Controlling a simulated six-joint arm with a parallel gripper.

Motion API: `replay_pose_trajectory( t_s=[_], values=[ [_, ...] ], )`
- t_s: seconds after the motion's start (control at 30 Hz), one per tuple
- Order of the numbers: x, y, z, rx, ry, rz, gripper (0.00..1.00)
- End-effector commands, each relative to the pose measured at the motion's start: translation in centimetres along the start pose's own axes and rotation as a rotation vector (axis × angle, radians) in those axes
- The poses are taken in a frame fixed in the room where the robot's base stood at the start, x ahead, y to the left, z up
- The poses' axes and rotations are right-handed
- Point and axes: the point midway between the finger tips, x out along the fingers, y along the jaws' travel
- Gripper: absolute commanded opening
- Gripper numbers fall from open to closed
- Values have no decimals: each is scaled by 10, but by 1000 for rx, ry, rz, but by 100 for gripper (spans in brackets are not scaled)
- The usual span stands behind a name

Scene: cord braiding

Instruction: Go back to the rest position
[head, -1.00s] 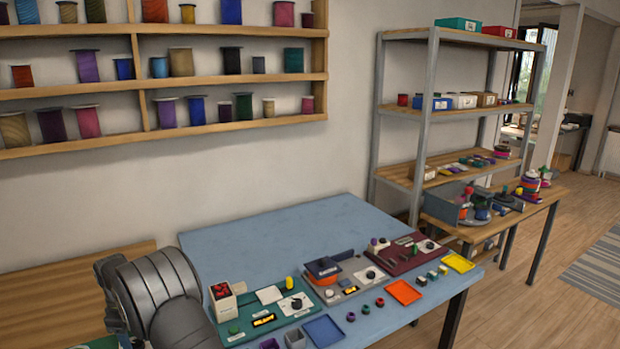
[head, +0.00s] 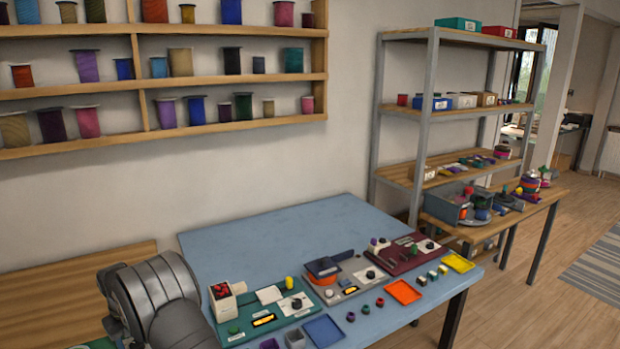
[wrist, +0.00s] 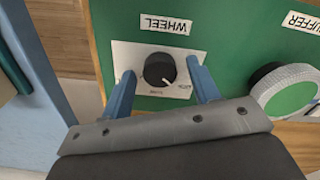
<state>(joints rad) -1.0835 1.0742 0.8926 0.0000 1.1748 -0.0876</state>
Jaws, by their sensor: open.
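In the wrist view my gripper (wrist: 158,88) is open, with its two blue fingers apart. A black knob (wrist: 160,70) on a white plate (wrist: 130,55) shows between the fingers and beyond them. I cannot tell how far the fingers are from it, and I see nothing held. The plate is on a green panel (wrist: 225,30) under a label reading "WHEEL" (wrist: 166,23). In the head view only part of my arm shows at the lower left; the gripper is out of that view.
A white-rimmed round part with a green face (wrist: 290,95) sits right of the gripper, below a "BUFFER" label (wrist: 303,21). In the head view a blue table (head: 300,235) holds several boards and coloured trays. Its back part is clear. A metal shelf (head: 432,120) stands behind.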

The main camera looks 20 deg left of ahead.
Motion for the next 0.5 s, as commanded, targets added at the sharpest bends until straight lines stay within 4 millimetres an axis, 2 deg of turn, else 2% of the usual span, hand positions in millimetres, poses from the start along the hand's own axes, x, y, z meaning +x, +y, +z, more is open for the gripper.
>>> replay_pose_trajectory(
  t_s=[0.5],
  values=[
    [0, 0, 0, 417, 0, 0, 56]
  ],
)
